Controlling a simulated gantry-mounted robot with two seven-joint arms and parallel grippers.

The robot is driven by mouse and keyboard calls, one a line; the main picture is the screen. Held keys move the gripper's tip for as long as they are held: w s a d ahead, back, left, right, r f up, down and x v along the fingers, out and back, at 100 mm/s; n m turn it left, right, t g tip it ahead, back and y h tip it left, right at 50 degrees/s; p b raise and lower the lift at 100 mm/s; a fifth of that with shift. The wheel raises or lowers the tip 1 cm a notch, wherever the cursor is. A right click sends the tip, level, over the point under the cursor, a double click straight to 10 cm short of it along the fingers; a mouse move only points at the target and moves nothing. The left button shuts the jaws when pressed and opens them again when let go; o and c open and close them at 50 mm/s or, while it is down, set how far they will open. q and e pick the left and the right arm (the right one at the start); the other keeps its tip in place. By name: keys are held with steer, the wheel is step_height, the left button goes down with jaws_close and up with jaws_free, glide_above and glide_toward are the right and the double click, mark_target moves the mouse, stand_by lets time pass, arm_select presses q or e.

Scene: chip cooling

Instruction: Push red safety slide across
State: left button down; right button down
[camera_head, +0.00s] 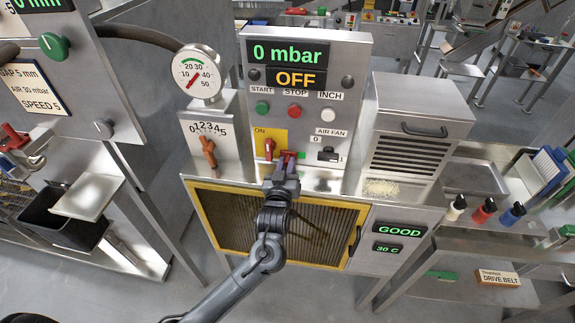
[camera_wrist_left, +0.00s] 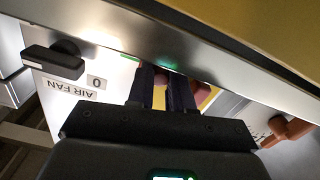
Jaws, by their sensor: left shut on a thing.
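My left gripper (camera_head: 287,160) reaches up to the machine's front panel, low between the yellow ON plate and the AIR FAN switch. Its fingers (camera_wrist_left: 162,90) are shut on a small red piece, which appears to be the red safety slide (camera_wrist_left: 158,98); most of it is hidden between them. A separate red handle (camera_head: 269,147) stands on the yellow ON plate (camera_head: 262,138), just left of the fingers. In the left wrist view this handle (camera_wrist_left: 199,86) shows beside the right-hand finger. My right gripper is not in view.
The display above reads 0 mbar and OFF. The black AIR FAN switch (camera_head: 327,155) is close on the right. An orange dial handle (camera_head: 209,152) and a gauge (camera_head: 199,73) are on the left. A mesh front with a yellow frame (camera_head: 352,215) lies below.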

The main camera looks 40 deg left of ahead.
arm_select(q)
steer(key=shift+s+a+p, duration=0.3)
steer(key=shift+s+a, duration=0.05)
steer(key=shift+a, duration=0.3)
steer(key=c, duration=1)
jaws_free()
